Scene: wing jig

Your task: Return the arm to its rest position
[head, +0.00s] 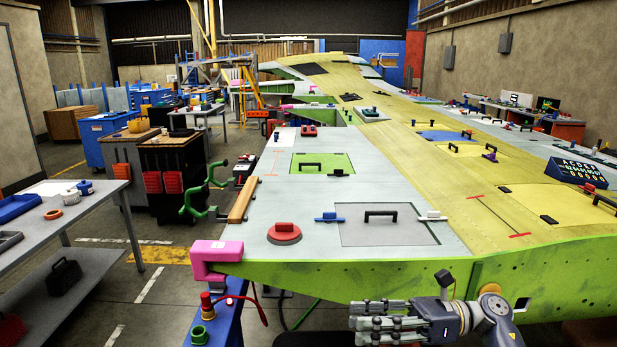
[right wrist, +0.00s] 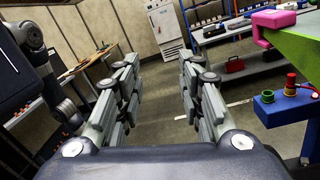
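My right gripper (head: 362,322) is low in the head view, in front of the green front edge of the wing (head: 375,278). Its fingers point left. In the right wrist view the two fingers (right wrist: 165,82) stand wide apart with only floor between them, so it is open and empty. My left gripper does not show in the head view. Dark arm links, which look like my left arm, show at the left of the right wrist view, but no left fingers can be made out.
A pink clamp (head: 216,257) grips the wing's near left corner, above a blue stand (head: 226,318) with red and green fittings. A grey bench (head: 100,215) stands at the left. Floor (head: 150,290) is clear between bench and stand.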

